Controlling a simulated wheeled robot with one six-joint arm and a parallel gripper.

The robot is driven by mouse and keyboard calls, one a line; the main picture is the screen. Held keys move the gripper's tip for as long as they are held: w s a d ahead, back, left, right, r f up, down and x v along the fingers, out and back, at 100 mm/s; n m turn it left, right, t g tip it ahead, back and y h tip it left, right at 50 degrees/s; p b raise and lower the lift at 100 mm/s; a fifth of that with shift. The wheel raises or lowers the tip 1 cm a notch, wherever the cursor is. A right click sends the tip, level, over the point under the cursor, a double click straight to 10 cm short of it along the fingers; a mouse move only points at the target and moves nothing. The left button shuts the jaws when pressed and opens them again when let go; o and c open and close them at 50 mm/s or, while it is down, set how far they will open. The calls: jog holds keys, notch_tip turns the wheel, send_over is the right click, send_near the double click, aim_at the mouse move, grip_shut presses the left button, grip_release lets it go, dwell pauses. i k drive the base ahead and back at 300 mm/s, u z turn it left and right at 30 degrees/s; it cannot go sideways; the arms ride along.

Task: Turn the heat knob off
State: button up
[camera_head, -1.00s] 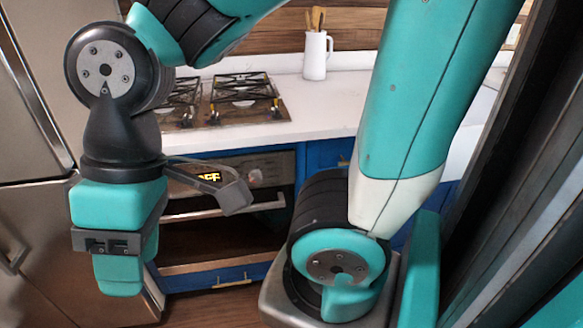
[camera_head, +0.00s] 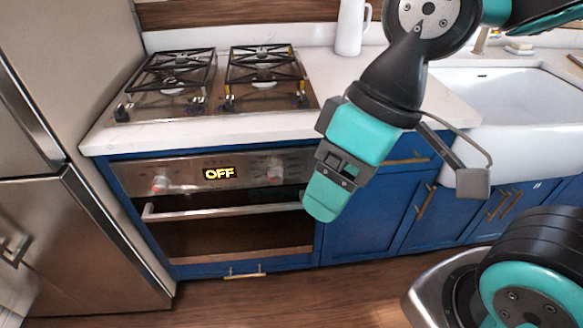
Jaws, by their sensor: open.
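The oven front (camera_head: 235,185) has a steel control panel with a display (camera_head: 219,173) that reads "OFF" in lit letters. A round knob (camera_head: 160,184) sits at the panel's left and another knob (camera_head: 275,170) sits right of the display. Both have pale reddish marks, and their exact angles are too small to read. Which one is the heat knob is not shown by a readable label. My gripper (camera_head: 325,192) is open and empty. In the picture it lies right of the right knob, apart from both knobs, pointing down and left.
A gas cooktop (camera_head: 150,105) with black grates tops the counter. The oven handle (camera_head: 225,211) runs below the panel. A steel fridge (camera_head: 70,90) stands at left. Blue cabinets (camera_head: 362,220), a white sink (camera_head: 525,140) and a white jug (camera_head: 351,28) are to the right. The wooden floor in front is clear.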

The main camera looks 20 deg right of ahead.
aim_at(275, 174)
jog(key=u, duration=2.4)
jog(key=i, duration=0.65)
jog(key=z, duration=3.4)
